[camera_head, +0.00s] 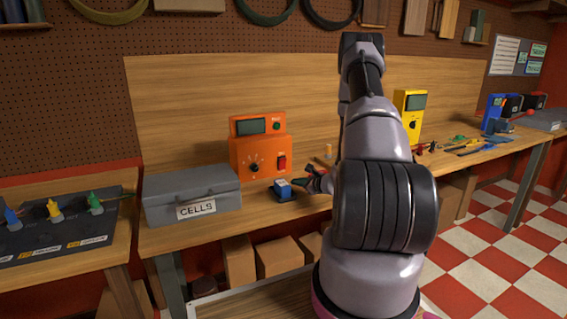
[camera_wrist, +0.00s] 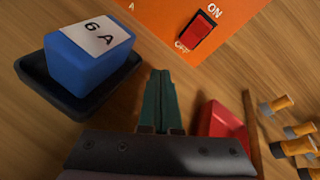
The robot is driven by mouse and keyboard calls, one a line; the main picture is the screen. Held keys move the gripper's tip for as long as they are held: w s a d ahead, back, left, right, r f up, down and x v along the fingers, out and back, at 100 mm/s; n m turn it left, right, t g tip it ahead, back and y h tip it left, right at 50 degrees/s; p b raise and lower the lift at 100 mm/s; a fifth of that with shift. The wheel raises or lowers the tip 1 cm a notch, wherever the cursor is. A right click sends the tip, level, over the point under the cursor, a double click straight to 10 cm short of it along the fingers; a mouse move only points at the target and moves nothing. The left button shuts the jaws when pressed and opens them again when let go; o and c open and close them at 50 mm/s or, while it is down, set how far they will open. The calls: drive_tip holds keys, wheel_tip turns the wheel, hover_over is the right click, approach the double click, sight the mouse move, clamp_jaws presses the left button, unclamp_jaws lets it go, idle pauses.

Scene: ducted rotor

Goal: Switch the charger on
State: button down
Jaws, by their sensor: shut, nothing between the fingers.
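The orange charger (camera_head: 259,150) stands on the wooden workbench against the back board, with a display and a dial on its front. Its red rocker switch (camera_wrist: 195,36) sits between the labels ON and OFF in the wrist view; it also shows at the charger's lower right in the head view (camera_head: 282,161). I cannot tell for certain which side is pressed in. My gripper (camera_wrist: 161,76) is shut and empty, its fingertips short of the charger's face and a little left of and below the switch. In the head view it shows (camera_head: 304,183) in front of the charger.
A blue block marked 6 A (camera_wrist: 91,56) sits in a black tray (camera_wrist: 38,80) left of my fingers. A red object (camera_wrist: 222,122) and several orange-and-black cylinders (camera_wrist: 300,130) lie to the right. A grey CELLS box (camera_head: 190,193) stands left of the charger.

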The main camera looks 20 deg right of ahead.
approach(281, 164)
drive_tip(key=shift+f+x, duration=0.2)
drive_tip(key=shift+x, duration=1)
drive_tip(key=shift+f+x, duration=0.2)
drive_tip(key=shift+x, duration=1.05)
drive_tip(key=shift+s+a, duration=0.15)
drive_tip(key=shift+w+r, duration=0.2)
drive_tip(key=shift+w, duration=0.1)
drive_tip(key=shift+w+r, duration=0.2)
drive_tip(key=shift+w, duration=0.25)
idle(0.6)
drive_tip(key=shift+s+f, duration=0.1)
drive_tip(key=shift+s, duration=0.05)
drive_tip(key=shift+s+f, duration=0.3)
drive_tip(key=shift+s, duration=0.4)
drive_tip(key=shift+s+f, duration=0.35)
drive_tip(key=shift+s, duration=0.4)
drive_tip(key=shift+s+f, duration=0.35)
drive_tip(key=shift+s, duration=0.4)
drive_tip(key=shift+s+f, duration=0.35)
drive_tip(key=shift+s, duration=0.4)
